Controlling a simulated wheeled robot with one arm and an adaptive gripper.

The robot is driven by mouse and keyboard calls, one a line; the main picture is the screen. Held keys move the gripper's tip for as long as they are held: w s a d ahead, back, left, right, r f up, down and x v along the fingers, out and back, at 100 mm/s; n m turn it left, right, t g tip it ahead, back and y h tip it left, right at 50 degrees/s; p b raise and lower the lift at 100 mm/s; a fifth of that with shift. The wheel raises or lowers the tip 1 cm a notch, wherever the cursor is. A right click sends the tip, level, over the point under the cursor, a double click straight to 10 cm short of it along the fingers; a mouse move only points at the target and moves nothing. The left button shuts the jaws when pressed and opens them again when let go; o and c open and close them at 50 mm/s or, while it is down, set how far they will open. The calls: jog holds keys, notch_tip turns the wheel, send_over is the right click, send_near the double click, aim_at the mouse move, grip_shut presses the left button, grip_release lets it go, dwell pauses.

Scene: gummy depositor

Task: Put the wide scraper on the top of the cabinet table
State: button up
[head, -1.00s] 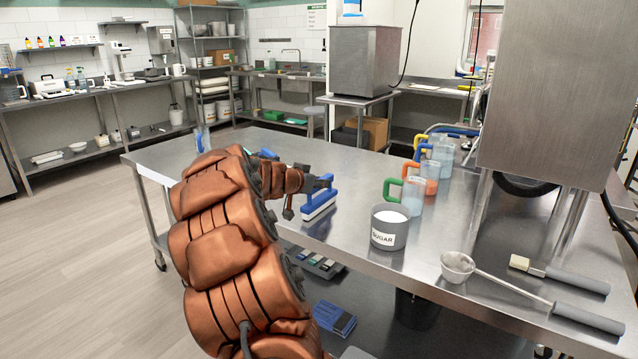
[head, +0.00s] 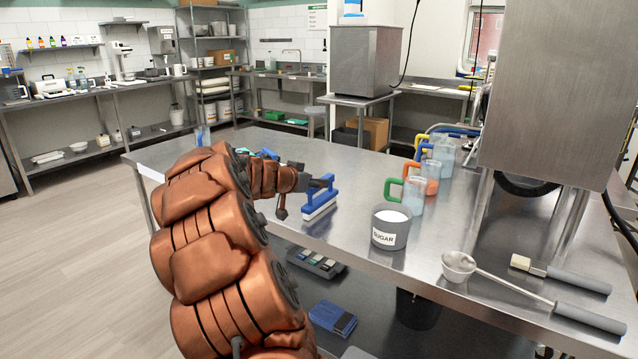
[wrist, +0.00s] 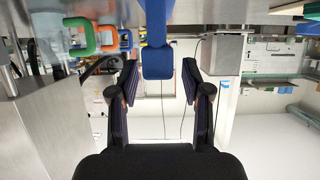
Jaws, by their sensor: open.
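The wide scraper (head: 320,202), with a blue handle and a white lower edge, stands on the steel table at its near edge, left of the sugar pot. My gripper (head: 308,181) is at its left, level with the handle, partly hidden by my own arm. In the wrist view my gripper (wrist: 157,92) is open, with the scraper's blue handle (wrist: 157,62) ahead between the two fingers. I cannot tell whether they touch it. A steel box (head: 365,62) stands on a small steel table (head: 362,99) at the back; whether this is the cabinet table is unclear.
The sugar pot (head: 390,227) and jugs with coloured handles (head: 412,192) stand right of the scraper. A ladle (head: 460,264) and brush (head: 560,277) lie at the front right. A large steel machine (head: 555,90) stands at right. The table's back left is mostly clear.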

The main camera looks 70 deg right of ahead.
jog(key=v, duration=0.9)
jog(key=shift+b, duration=0.45)
jog(key=s+a+f+n+t+y, duration=0.1)
jog(key=a+f+n+y, duration=0.25)
jog(key=a, duration=0.85)
jog(key=s+a+f+n+y, duration=0.15)
jog(key=a+f+n, duration=0.3)
jog(key=a, duration=0.65)
jog(key=s+a+f+n+t+y, duration=0.1)
jog(key=a+f+n+y, duration=0.3)
jog(key=a, duration=0.8)
jog(key=s+a+f+n+y, duration=0.1)
jog(key=s+a+f+n, duration=0.1)
jog(key=a, duration=0.4)
jog(key=s+a+f+n+g+y, duration=0.1)
jog(key=s+a+n, duration=0.2)
jog(key=s+a, duration=0.2)
jog(key=s+a+f+n+y, duration=0.2)
jog(key=s+a+n, duration=0.1)
jog(key=a, duration=0.6)
jog(key=shift+s+f+g, duration=0.3)
jog(key=shift+f+g, duration=0.05)
jog(key=shift+g, duration=0.05)
